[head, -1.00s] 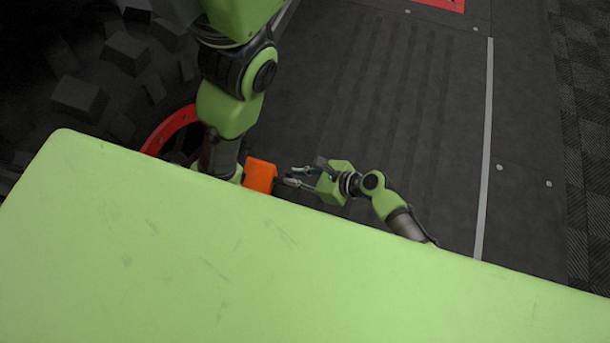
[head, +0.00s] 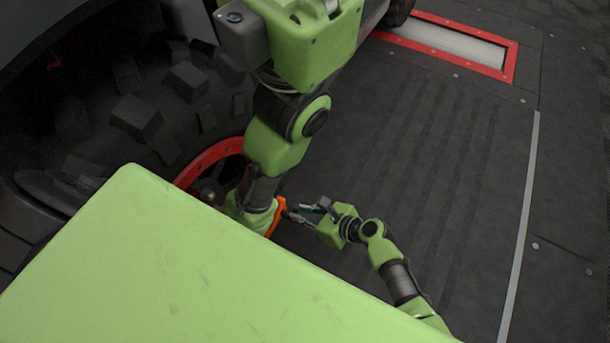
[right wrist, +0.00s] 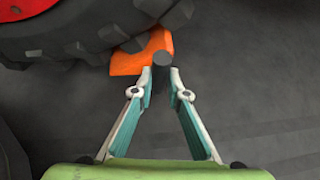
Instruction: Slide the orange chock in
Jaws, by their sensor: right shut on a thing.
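The orange chock (head: 278,216) is mostly hidden behind one of my arms in the head view. In the right wrist view the chock (right wrist: 143,53) lies on the floor against the tread of a big black tire (right wrist: 85,30), its upper edge hidden by the tire. A dark round handle (right wrist: 162,64) sticks out from the chock toward me. My right gripper (head: 301,214) reaches in from the right, low over the floor. In the right wrist view its fingertips (right wrist: 163,84) are closed around the handle. My left gripper does not show.
The large knobby tire (head: 136,118) with a red rim (head: 213,162) stands at the left. Dark ribbed floor (head: 430,150) lies clear to the right, with a pale line (head: 525,200). A red-framed opening (head: 450,45) is at the far side.

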